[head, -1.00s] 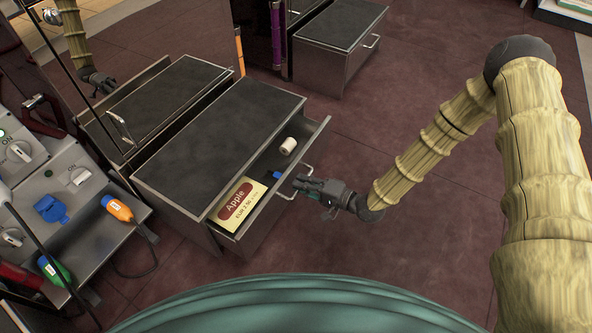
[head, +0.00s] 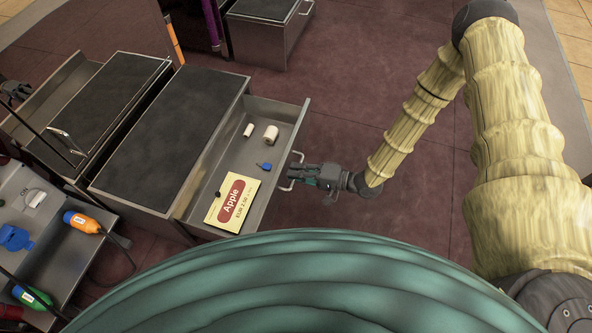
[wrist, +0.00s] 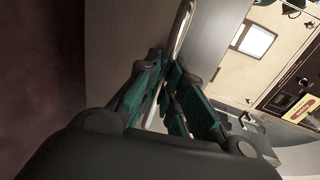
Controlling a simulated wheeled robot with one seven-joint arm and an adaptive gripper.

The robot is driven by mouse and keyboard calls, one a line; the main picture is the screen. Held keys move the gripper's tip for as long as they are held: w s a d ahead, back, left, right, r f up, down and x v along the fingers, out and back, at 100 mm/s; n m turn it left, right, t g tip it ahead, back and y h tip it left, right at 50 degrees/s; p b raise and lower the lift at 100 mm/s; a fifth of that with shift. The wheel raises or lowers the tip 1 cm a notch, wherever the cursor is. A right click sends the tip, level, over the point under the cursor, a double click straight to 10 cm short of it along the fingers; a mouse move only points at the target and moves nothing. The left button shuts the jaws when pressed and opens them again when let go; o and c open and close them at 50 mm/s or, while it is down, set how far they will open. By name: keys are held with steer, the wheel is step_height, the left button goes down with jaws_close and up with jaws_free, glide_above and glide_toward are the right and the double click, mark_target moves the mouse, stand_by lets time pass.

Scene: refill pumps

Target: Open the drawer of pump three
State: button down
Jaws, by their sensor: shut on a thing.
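The drawer (head: 262,107) juts far out to the right from under a dark-topped cabinet (head: 168,140) in the head view. My gripper (head: 298,174) is at the drawer's front, shut on its metal bar handle (head: 286,187). In the wrist view my gripper's teal-lined fingers (wrist: 166,92) close around the shiny handle bar (wrist: 181,30), close to the drawer's front panel (wrist: 120,45). No number marking this as pump three is readable.
Another drawer cabinet (head: 265,30) stands behind. The floor right of the drawer is clear.

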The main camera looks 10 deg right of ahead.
steer(key=c, duration=1.5)
jaws_free()
steer(key=shift+c, duration=0.2)
steer(key=v, duration=1.2)
